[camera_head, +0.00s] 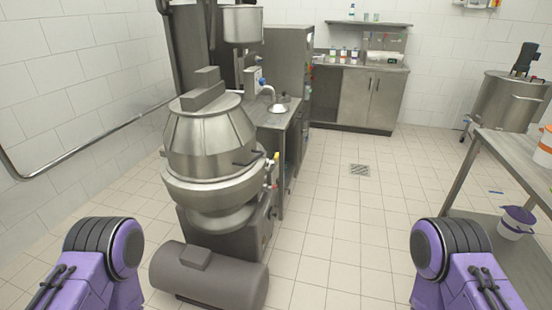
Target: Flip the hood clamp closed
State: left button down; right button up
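A large steel vessel with a conical hood (210,138) stands left of centre. A small dark handle or clamp (247,158) sits on the right side of the hood. It is too small to tell whether it is open or closed. Its lower bowl (215,200) shows below the hood rim. Purple and black parts of my two arms show at the lower left and lower right, apart from the vessel. Both of my grippers are outside the view.
A grey cylindrical motor (208,277) lies low in front of the vessel. A steel filler table (278,118) stands close behind it on the right. The tiled floor (345,225) between is clear.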

aim_at(271, 163)
jog(key=z, duration=0.35)
jog(key=i, duration=0.3)
jog(key=z, duration=0.7)
jog(key=i, duration=1.45)
jog(key=u, duration=0.95)
